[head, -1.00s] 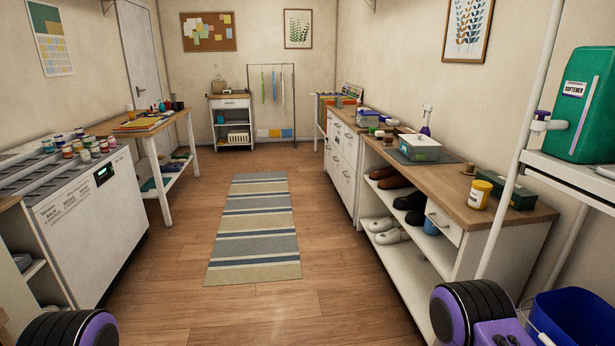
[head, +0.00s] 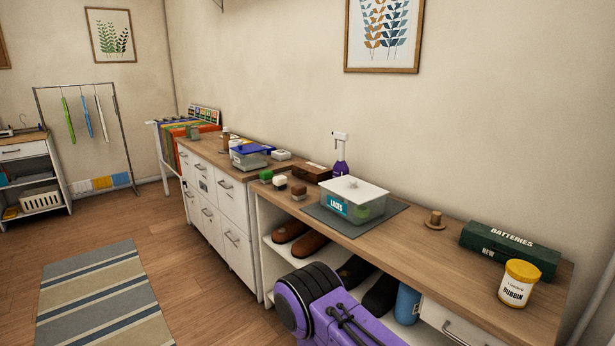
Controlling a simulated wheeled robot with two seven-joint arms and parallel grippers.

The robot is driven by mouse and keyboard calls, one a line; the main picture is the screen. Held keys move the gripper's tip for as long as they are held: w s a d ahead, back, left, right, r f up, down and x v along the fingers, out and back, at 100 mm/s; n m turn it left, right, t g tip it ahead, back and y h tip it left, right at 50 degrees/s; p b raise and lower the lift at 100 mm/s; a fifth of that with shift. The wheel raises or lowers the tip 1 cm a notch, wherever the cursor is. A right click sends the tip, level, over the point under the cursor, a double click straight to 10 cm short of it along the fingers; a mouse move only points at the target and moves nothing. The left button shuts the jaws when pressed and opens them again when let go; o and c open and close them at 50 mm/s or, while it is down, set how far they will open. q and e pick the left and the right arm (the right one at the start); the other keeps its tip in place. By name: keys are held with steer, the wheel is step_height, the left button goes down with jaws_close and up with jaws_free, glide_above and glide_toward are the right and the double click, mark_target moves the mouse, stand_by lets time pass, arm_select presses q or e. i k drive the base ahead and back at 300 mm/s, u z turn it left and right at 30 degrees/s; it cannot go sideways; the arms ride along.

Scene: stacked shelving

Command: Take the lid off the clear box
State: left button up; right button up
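The clear box (head: 364,211) stands on a grey mat (head: 322,214) on the wooden counter at the right. It has a teal label and greenish contents. Its white lid (head: 354,188) with a small knob lies on top of it. A second clear box (head: 247,161) with a blue lid (head: 250,149) stands farther back on the drawer unit. A purple and black part of my own arm shows at the bottom middle, in front of the shelf. No gripper fingers are in view.
A brown peg-like thing (head: 435,221), a green batteries box (head: 508,247) and a dubbin tub (head: 518,284) stand right of the mat. Brushes (head: 281,182) and a purple spray bottle (head: 340,165) are near the box. The counter front between mat and tub is clear.

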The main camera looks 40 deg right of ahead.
mark_target(359, 191)
steer(key=i, duration=2.1)
steer(key=z, duration=3.4)
